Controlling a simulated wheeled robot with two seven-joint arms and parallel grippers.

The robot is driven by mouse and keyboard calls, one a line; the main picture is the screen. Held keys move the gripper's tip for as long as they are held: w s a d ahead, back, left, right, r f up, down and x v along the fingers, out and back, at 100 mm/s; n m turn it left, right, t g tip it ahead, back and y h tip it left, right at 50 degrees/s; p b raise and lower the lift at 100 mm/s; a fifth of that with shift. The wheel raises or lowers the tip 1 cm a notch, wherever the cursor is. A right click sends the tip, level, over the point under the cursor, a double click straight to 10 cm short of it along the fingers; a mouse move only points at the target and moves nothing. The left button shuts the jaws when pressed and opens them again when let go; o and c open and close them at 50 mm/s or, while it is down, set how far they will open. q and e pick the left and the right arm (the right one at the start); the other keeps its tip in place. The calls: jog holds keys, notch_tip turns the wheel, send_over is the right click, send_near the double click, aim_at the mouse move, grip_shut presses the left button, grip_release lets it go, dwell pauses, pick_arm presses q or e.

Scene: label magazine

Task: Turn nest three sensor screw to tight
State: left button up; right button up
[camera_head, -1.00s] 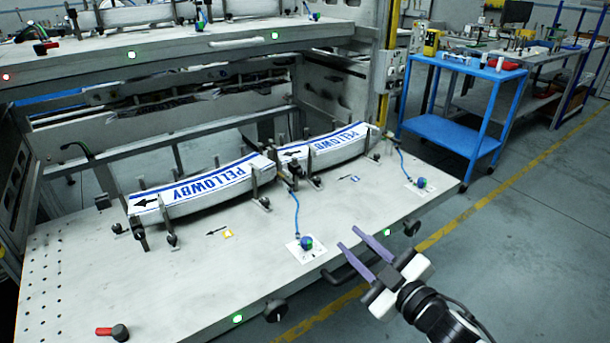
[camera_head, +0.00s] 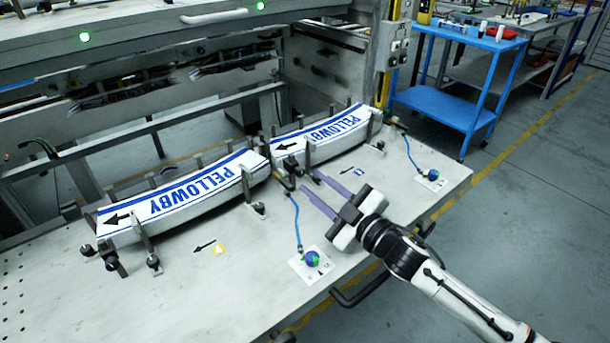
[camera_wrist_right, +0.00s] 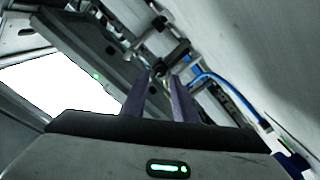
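Two curved white nests with blue PELLOWBY labels stand on the bench, a left nest (camera_head: 185,198) and a right nest (camera_head: 330,139). A small dark sensor fitting (camera_head: 289,184) with a blue cable sits at the gap between them; its screw is too small to make out. My right gripper (camera_head: 310,182) is open and empty, its two purple fingers pointing at this fitting from the right, apparently just short of it. In the right wrist view, dark clamp parts (camera_wrist_right: 174,52) and the blue cable (camera_wrist_right: 208,77) lie beyond the fingertips. My left gripper is not in view.
Blue-green knobs sit on white plates, one at the front (camera_head: 312,258) and one at the right (camera_head: 433,175). Upright posts and black-knobbed clamps (camera_head: 153,261) line the nests. An upper shelf (camera_head: 130,45) overhangs behind.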

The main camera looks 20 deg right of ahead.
aim_at(301, 174)
jog(key=x, duration=0.4)
jog(key=shift+w, duration=0.1)
grip_shut()
jog(key=shift+n, duration=0.7)
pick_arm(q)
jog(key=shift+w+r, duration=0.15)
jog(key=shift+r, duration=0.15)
pick_arm(e)
jog(key=shift+n, duration=0.3)
grip_release()
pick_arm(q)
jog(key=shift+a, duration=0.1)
